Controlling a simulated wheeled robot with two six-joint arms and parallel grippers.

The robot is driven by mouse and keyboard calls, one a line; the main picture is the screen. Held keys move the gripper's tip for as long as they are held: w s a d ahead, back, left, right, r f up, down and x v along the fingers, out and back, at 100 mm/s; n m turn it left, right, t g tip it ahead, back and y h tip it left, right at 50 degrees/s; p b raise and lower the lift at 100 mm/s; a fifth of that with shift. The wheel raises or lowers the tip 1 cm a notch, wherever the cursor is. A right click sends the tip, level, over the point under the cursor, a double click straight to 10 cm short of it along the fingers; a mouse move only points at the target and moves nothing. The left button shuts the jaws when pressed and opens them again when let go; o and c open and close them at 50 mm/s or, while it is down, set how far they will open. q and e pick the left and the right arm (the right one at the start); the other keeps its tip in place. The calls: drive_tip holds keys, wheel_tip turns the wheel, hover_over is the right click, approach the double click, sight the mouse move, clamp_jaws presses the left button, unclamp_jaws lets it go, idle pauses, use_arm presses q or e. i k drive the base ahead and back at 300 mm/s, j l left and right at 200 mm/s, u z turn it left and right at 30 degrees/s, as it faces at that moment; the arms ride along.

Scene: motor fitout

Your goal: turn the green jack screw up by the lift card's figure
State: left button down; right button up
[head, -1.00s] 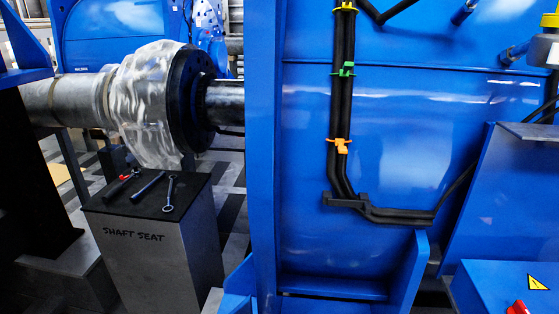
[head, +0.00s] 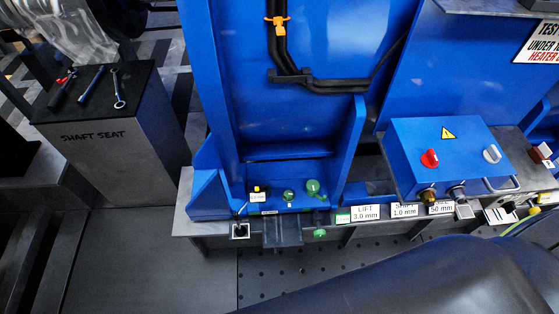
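Several green parts sit at the foot of the blue motor housing: a larger green knob (head: 313,187), a smaller green one (head: 288,195) beside it, and a green round end (head: 320,233) below the ledge. I cannot tell for sure which of them is the jack screw. The lift card (head: 365,212) stands on the ledge to their right and reads "LIFT 3.0 mm". Neither of my grippers shows in the head view.
A second card (head: 404,211) reads 1.0 mm, a third (head: 441,208) 50 mm. A blue box (head: 440,160) with red and white knobs stands right of the housing. The "SHAFT SEAT" stand (head: 120,140) holds tools. A large dark shape fills the lower right.

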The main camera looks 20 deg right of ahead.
sight(312, 187)
drive_tip(key=z, duration=0.9)
